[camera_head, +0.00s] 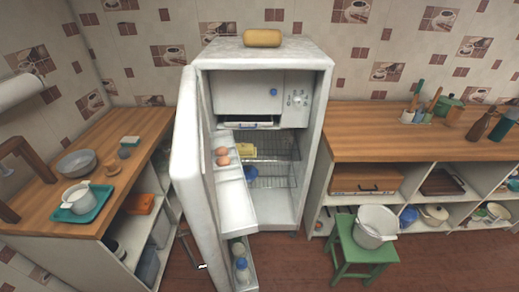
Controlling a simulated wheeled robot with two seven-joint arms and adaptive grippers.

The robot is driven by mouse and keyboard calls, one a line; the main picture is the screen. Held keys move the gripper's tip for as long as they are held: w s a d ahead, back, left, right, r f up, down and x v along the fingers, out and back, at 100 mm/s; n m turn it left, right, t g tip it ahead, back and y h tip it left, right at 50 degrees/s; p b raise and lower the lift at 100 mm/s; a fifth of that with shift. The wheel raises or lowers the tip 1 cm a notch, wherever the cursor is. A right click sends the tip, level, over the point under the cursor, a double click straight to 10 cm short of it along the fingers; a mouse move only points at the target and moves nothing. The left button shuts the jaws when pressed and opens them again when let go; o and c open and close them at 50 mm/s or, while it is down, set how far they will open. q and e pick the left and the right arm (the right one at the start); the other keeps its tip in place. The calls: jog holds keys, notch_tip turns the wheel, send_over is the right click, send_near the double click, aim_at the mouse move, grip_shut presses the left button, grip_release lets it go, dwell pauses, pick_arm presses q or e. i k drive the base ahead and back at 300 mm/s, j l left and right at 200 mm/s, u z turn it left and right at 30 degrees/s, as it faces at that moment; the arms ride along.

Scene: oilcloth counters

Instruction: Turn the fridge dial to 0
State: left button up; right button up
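The white fridge (318,130) stands between the counters with its door (186,150) swung open to the left. The fridge dial (298,99) is on a pale panel at the upper right of the interior, beside the freezer compartment door (240,95). Small marks surround the dial, but they are too small to read, so I cannot tell its setting. Neither of my grippers is in view.
The open door's shelves hold eggs (222,156) and bottles (241,262). A green stool (358,250) with a white pot (375,224) stands right of the fridge. A bread-like loaf (262,38) lies on top. Floor shows in front of the fridge.

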aim_at(297, 101)
jog(key=i+l, duration=0.1)
jog(key=l, duration=0.3)
jog(key=i+l, duration=0.15)
jog(key=l, duration=0.25)
jog(key=i+l, duration=0.1)
jog(key=l, duration=0.3)
jog(key=i+l, duration=0.1)
jog(key=l, duration=0.3)
